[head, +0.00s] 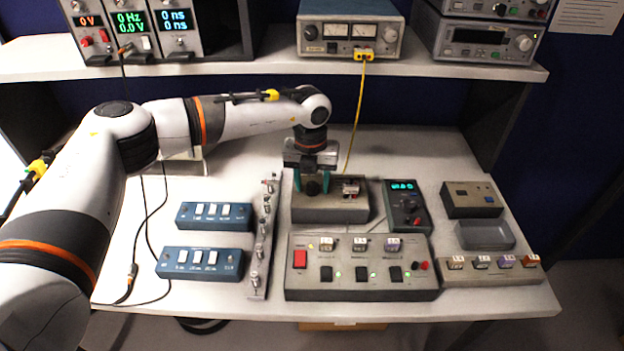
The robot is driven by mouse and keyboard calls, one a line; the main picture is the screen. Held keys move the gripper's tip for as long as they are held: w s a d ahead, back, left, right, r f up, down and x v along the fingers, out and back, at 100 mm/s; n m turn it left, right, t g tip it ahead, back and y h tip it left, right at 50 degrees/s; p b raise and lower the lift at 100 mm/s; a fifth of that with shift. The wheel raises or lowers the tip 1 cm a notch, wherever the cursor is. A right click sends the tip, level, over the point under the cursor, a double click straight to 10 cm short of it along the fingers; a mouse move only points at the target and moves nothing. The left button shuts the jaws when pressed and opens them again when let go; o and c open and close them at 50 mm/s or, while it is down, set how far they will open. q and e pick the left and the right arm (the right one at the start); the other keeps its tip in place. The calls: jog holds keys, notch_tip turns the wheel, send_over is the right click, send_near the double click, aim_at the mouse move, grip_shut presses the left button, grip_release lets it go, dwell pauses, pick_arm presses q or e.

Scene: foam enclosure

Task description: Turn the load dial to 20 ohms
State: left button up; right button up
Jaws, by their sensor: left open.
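My left arm reaches in from the left, and its gripper (312,183) points down over the left part of a grey box (331,214). Its two teal fingers are apart. A dark round knob (312,188), which looks like the load dial, shows between them. I cannot tell whether the fingers touch it. Its scale marks and pointer are too small or hidden to read. Terminals with a small red part (351,188) sit on the right of the same box. My right gripper is not in view.
A grey switch panel (361,288) stands in front of the box, a handheld meter (407,206) to its right. Two blue switch boxes (214,216) and a strip of connectors (261,235) lie to the left. A yellow cable (355,120) hangs behind from the shelf (270,69).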

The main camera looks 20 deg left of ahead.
pick_arm(q)
jog(key=c, duration=1)
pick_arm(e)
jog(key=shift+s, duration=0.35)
pick_arm(q)
jog(key=shift+m, duration=0.3)
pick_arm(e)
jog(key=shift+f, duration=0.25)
pick_arm(q)
jog(key=m+b, duration=0.2)
jog(key=m, duration=0.1)
jog(key=shift+f+b, duration=0.1)
jog(key=shift+b, duration=0.2)
jog(key=m+b, duration=0.2)
jog(key=m, duration=0.3)
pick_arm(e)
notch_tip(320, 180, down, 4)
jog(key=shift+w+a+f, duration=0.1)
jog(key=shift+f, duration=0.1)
pick_arm(q)
jog(key=shift+r, duration=0.2)
